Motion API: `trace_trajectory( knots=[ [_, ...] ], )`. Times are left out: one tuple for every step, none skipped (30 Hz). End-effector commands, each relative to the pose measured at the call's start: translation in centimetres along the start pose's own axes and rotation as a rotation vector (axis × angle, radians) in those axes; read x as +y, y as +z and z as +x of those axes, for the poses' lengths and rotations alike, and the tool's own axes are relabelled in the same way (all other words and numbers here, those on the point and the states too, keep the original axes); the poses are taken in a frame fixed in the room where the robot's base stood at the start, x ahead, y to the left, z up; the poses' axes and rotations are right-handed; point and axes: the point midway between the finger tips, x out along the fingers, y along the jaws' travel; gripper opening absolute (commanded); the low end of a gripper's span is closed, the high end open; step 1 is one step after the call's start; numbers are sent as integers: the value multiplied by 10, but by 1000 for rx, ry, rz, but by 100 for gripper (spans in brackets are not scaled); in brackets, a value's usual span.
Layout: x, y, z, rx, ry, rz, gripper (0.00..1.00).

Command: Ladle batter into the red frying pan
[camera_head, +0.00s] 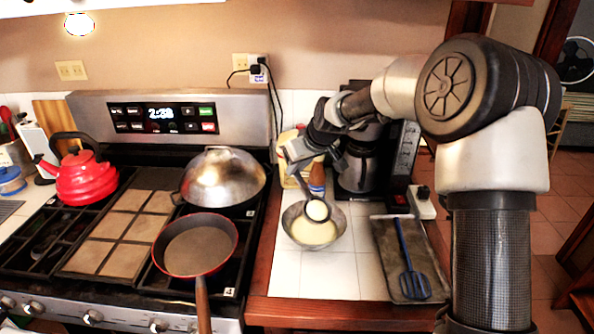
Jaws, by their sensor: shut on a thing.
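The red frying pan (196,247) sits on the front right of the stove, its wooden handle pointing toward me. A metal bowl (291,230) stands on the white tiled counter right of the stove, with pale batter (313,233) in it. My gripper (297,166) is above and behind the bowl, shut on the ladle. The ladle's head (317,210) is over the bowl and looks filled with pale batter. I cannot tell whether the ladle touches the batter below. Much of the ladle's handle is hidden by my gripper.
A domed metal lid (224,177) covers the back right burner. A red kettle (82,178) stands at the stove's left. A coffee maker (362,165) stands behind my gripper. A tray (384,236) with a blue spatula (407,262) lies right of the bowl. The counter front is clear.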

Motion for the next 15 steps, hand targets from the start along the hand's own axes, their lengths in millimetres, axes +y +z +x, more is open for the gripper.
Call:
trace_trajectory(
  knots=[
    [0,-5,-6,1,1,0,0],
    [0,-7,-8,1,1,0,0],
    [0,-9,-11,1,1,0,0],
    [0,-11,-14,1,0,0,0],
    [0,-13,-16,1,0,0,0],
    [0,-15,-18,1,1,0,0],
    [0,-17,-20,-1,0,0,0],
    [0,-18,-20,-8,-1,0,0],
    [0,-19,-20,-17,-1,0,0],
    [-1,-20,-20,-24,-2,-1,0],
    [-1,-22,-20,-29,-3,-1,0],
    [-1,-23,-21,-36,-2,-1,0],
    [0,-24,-21,-42,-2,0,0],
    [0,-25,-21,-48,-2,0,0],
    [-1,-26,-22,-57,-2,0,0]
  ],
)
